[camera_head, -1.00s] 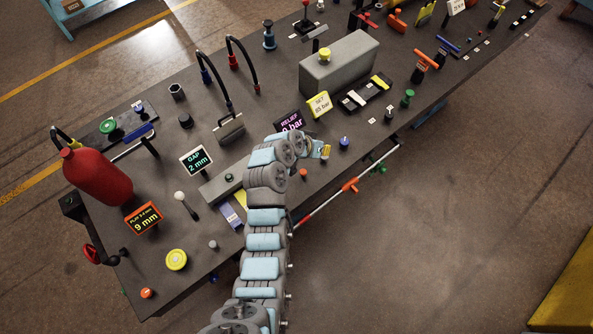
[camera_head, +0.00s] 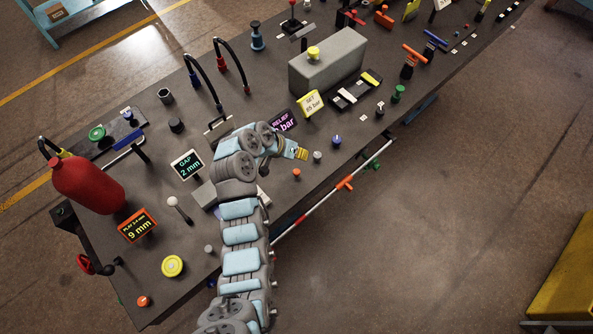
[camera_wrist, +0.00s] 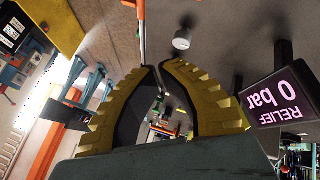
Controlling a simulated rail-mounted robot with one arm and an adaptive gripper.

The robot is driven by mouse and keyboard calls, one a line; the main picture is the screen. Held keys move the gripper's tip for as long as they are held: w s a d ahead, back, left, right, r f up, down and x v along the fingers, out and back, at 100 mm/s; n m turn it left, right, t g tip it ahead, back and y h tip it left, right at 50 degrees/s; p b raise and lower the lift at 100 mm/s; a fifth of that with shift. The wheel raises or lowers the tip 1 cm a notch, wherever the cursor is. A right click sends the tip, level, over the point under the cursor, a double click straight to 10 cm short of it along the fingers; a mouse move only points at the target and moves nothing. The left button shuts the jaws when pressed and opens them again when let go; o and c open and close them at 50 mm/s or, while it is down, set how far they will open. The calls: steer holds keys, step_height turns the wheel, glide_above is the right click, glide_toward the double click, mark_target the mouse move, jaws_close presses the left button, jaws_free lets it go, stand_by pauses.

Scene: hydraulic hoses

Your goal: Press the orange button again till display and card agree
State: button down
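An orange button (camera_head: 296,174) sits near the table's front edge. The purple relief display (camera_head: 282,121) is behind my arm and partly hidden in the head view. In the wrist view the relief display (camera_wrist: 276,98) appears upside down and reads 0 bar. The yellow card (camera_head: 310,103) beside it reads SET 85 bar. My gripper (camera_head: 303,154) is above the table, between the display and the orange button and apart from the button. In the wrist view my gripper's (camera_wrist: 159,66) yellow fingers meet at the tips with nothing held. I cannot make out the orange button there.
A grey knob (camera_head: 318,156) and a blue knob (camera_head: 336,140) stand right of the orange button. A grey block with a yellow button (camera_head: 314,52) is behind the card. A red-and-white rod (camera_head: 345,184) runs along the front edge. Another orange button (camera_head: 143,301) is at the front left.

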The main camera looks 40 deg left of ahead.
step_height(320, 180, down, 7)
steer(key=b, duration=0.3)
steer(key=shift+f, duration=0.2)
steer(key=shift+f+b, duration=0.4)
steer(key=shift+f, duration=0.15)
steer(key=shift+f, duration=0.2)
stand_by(0.8)
steer(key=shift+f+b, duration=0.3)
steer(key=shift+b, duration=0.2)
steer(key=shift+f+b, duration=0.5)
steer(key=shift+f, duration=0.05)
stand_by(0.8)
steer(key=shift+r, duration=0.15)
steer(key=shift+r+p, duration=0.4)
steer(key=shift+r, duration=0.5)
steer(key=shift+r+p, duration=0.95)
steer(key=shift+r, duration=1.55)
